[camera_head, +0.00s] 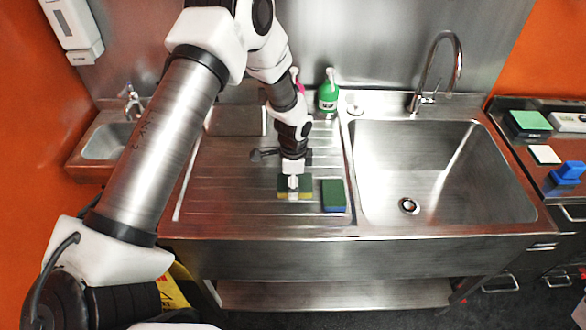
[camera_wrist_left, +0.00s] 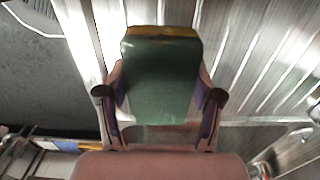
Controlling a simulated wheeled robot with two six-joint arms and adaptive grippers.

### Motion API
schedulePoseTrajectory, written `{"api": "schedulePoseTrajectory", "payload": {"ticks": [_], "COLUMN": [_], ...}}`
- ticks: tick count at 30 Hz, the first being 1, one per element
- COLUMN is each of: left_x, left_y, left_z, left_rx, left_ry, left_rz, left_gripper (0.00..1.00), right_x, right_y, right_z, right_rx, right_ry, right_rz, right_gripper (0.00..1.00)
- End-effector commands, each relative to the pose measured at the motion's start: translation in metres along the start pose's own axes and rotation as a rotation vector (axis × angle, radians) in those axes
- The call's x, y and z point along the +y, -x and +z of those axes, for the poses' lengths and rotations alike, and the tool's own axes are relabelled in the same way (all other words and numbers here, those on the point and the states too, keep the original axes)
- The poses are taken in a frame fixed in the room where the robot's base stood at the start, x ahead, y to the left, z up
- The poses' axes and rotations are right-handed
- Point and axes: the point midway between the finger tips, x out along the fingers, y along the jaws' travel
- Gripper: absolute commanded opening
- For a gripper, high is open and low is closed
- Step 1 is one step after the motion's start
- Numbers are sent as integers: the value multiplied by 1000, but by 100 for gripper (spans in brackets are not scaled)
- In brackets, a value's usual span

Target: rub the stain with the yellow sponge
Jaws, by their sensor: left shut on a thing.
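My left gripper (camera_head: 293,184) comes down over the ribbed steel drainboard (camera_head: 230,190) left of the sink basin. It is shut on the yellow sponge (camera_head: 306,194), which has a green scouring top. In the left wrist view the sponge (camera_wrist_left: 160,80) sits between the two fingers, green face toward the camera and a yellow edge at its far end. The sponge is at the drainboard's front part; I cannot tell whether it touches the steel. I cannot make out a stain; the gripper and sponge cover part of the surface. My right gripper is out of view.
A blue sponge with a green top (camera_head: 334,195) lies close to the right of the yellow one. A green bottle (camera_head: 328,94) stands behind. The sink basin (camera_head: 425,170) with its tall tap (camera_head: 455,62) is to the right. The drainboard's left part is clear.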

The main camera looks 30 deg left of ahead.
Motion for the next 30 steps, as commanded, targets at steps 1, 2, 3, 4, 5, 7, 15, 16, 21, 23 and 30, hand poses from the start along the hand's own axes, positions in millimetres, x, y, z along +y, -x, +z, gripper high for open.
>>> {"api": "schedulePoseTrajectory", "payload": {"ticks": [1,2,3,4,5,7,15,16,21,23,30], "left_x": [1,1,2,2,2,3,4,4,4,4,4], "left_y": [9,12,15,18,20,25,30,30,29,29,30], "left_z": [0,-1,-1,-1,-1,-1,-2,-2,-2,-2,-2], "left_rx": [0,0,0,0,0,0,0,0,0,0,0], "left_ry": [0,1,2,2,3,4,6,6,6,6,6], "left_rz": [0,0,0,0,0,0,1,0,0,0,0], "left_gripper": [28,28,28,28,28,28,28,28,28,28,28], "right_x": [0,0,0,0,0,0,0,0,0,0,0], "right_y": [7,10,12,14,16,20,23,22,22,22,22], "right_z": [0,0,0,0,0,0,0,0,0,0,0], "right_rx": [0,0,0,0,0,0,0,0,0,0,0], "right_ry": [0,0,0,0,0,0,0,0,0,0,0], "right_rz": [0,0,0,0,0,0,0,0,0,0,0], "right_gripper": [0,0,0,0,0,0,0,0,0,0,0]}}
